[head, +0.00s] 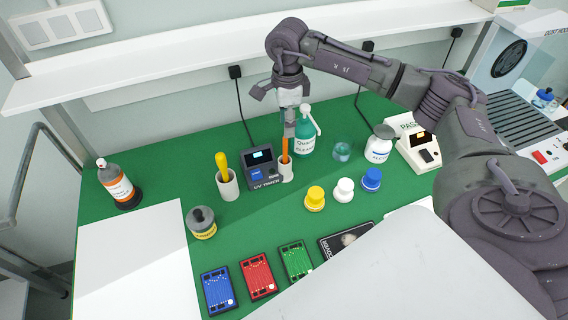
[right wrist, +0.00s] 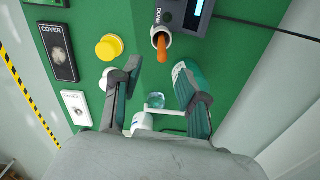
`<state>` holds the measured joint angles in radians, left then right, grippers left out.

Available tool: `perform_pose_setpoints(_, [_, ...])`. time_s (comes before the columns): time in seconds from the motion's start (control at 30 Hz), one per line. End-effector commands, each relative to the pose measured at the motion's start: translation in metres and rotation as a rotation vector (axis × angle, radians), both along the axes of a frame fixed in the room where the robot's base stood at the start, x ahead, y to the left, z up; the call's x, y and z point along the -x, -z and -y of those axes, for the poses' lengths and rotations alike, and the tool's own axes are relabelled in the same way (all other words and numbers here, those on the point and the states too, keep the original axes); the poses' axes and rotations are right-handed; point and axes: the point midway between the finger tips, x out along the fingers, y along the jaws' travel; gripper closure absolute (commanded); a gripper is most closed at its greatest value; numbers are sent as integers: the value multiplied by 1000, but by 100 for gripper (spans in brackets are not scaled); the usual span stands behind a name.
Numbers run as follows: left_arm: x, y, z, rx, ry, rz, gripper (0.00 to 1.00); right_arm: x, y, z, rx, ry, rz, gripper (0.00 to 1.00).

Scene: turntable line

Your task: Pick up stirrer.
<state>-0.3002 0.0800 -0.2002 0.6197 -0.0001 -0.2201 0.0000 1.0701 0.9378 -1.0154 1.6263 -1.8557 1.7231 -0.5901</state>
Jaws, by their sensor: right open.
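The stirrer appears to be the thin orange stick (head: 285,150) standing in a small white holder (head: 286,172) at the right side of the UV timer. In the right wrist view the orange stick (right wrist: 162,50) leans out of its white holder, beyond the fingertips. My right gripper (head: 290,128) points down just above the stick in the head view. It also shows in the right wrist view (right wrist: 158,72) with its fingers spread and nothing between them. My left gripper is not in view.
The dark UV timer (head: 262,168) stands left of the stick. A teal spray bottle (head: 305,142) stands close right, near the gripper. Yellow, white and blue capped jars (head: 343,190) stand front right.

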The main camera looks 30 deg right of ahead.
Motion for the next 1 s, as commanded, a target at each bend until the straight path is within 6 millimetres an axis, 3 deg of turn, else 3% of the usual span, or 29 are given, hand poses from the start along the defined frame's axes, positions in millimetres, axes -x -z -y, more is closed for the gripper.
perform_pose_setpoints(0.13, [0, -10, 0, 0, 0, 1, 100, 0, 24, -1, -1, -2, -3, 57])
perform_pose_setpoints(0.4, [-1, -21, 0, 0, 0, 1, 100, 0, 44, -1, -2, -2, -2, 57])
perform_pose_setpoints(0.57, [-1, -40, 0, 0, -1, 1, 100, -2, 67, -3, -3, -3, -5, 57])
perform_pose_setpoints(0.7, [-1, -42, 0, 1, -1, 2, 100, -3, 85, -3, -5, -3, 1, 57])
perform_pose_setpoints(0.97, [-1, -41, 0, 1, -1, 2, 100, -3, 90, -3, -5, -4, 3, 57])
perform_pose_setpoints(1.0, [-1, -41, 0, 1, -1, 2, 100, -3, 90, -3, -5, -4, 3, 62])
